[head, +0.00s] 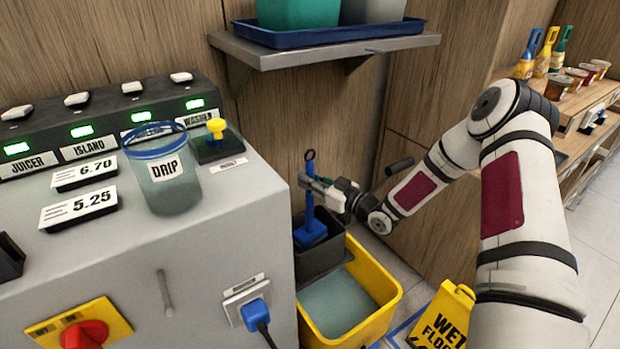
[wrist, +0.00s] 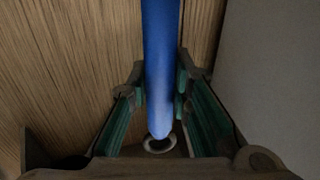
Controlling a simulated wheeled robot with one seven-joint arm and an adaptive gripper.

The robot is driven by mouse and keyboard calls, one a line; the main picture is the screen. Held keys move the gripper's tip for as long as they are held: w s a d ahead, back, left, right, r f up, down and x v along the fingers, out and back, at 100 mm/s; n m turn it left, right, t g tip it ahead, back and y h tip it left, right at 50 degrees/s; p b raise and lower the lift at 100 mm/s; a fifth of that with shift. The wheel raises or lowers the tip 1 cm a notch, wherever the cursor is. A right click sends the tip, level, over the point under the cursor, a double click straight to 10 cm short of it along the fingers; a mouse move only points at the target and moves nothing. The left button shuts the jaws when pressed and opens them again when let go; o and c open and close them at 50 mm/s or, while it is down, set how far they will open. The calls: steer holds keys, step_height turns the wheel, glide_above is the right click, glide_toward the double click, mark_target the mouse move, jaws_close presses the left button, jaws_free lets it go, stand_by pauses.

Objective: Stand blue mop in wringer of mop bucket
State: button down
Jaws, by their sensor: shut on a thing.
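The blue mop (head: 310,212) stands upright, with a dark ring at its top and a wide blue head at its bottom. My gripper (head: 312,184) is shut on the mop's handle, below the ring. In the wrist view the blue handle (wrist: 158,60) runs between the green-padded fingers. The mop head is over or in the mouth of the dark wringer (head: 322,262) at the back of the yellow mop bucket (head: 378,318). I cannot tell whether it rests on the wringer's floor. The bucket holds greyish water.
A grey counter (head: 225,215) with a "DRIP" jar (head: 172,200) stands close on the left. A wall shelf (head: 330,48) with a blue tray hangs above. A yellow wet-floor sign (head: 446,312) stands right of the bucket. The wooden wall is close behind.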

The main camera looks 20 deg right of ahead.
mark_target(313, 203)
step_height(313, 203, down, 6)
steer(key=b, duration=0.4)
steer(key=shift+r, duration=0.15)
steer(key=shift+f+b, duration=0.55)
steer(key=shift+f, duration=0.55)
steer(key=c, duration=1.4)
jaws_free()
steer(key=shift+o, duration=0.2)
steer(key=shift+f, duration=0.1)
